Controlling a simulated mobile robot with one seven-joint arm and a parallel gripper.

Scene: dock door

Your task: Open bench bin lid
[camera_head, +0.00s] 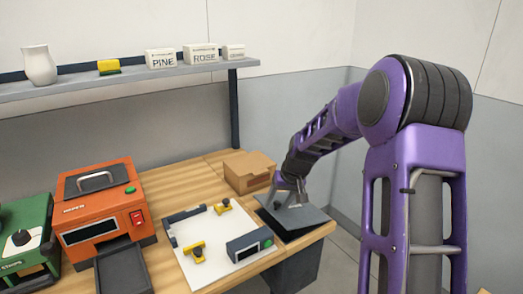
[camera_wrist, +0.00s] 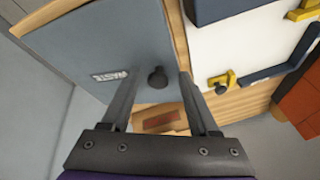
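The bench bin lid (camera_head: 305,220) is a flat grey plate at the right end of the bench. In the wrist view the lid (camera_wrist: 80,45) carries a small white label reading WASTE (camera_wrist: 109,76) and a round black knob (camera_wrist: 157,80). The lid looks shut. The dark bin body (camera_head: 295,268) shows below the bench edge. My gripper (camera_head: 288,196) is over the lid, pointing down. In the wrist view my gripper (camera_wrist: 156,76) is open, with one finger on each side of the knob. I cannot tell how far down the fingers reach around the knob.
A cardboard box (camera_head: 248,171) stands just behind the lid. A white board (camera_head: 205,235) with yellow clamps and a dark device (camera_head: 249,246) lies to the left. An orange machine (camera_head: 100,210) is farther left. A wall shelf (camera_head: 130,77) runs above.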

